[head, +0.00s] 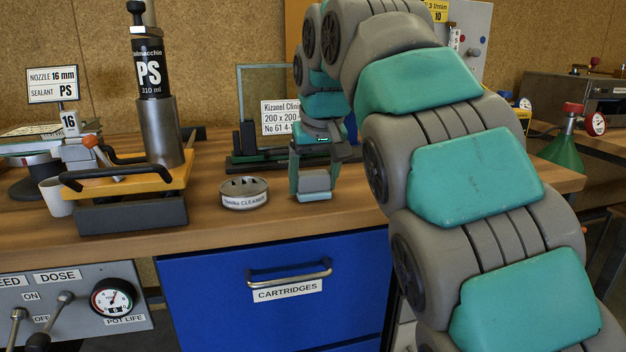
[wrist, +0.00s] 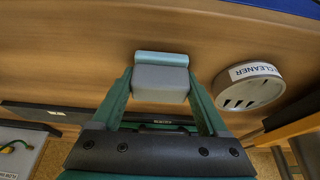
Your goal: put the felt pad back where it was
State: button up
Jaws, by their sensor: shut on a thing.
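The felt pad (head: 315,181) is a small grey block with a pale teal face along its lower side. My gripper (head: 314,174) points down and is shut on it, one finger on each side. In the wrist view the pad (wrist: 160,84) sits between the fingertips with its teal face outward, towards the bench top. The pad is at or just above the wooden bench; I cannot tell whether it touches. A round metal tin labelled CLEANER (head: 244,194) stands to its left, apart from it. The tin also shows in the wrist view (wrist: 249,90).
A glass pane (head: 260,84) in a dark green stand is behind my gripper, with a white label card (head: 286,117). A sealant cartridge fixture (head: 160,130) stands at left. The blue drawer (head: 275,285) is below the bench edge. Bench in front of the tin is clear.

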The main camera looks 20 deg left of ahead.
jog(key=shift+f, duration=0.15)
jog(key=o, duration=1.2)
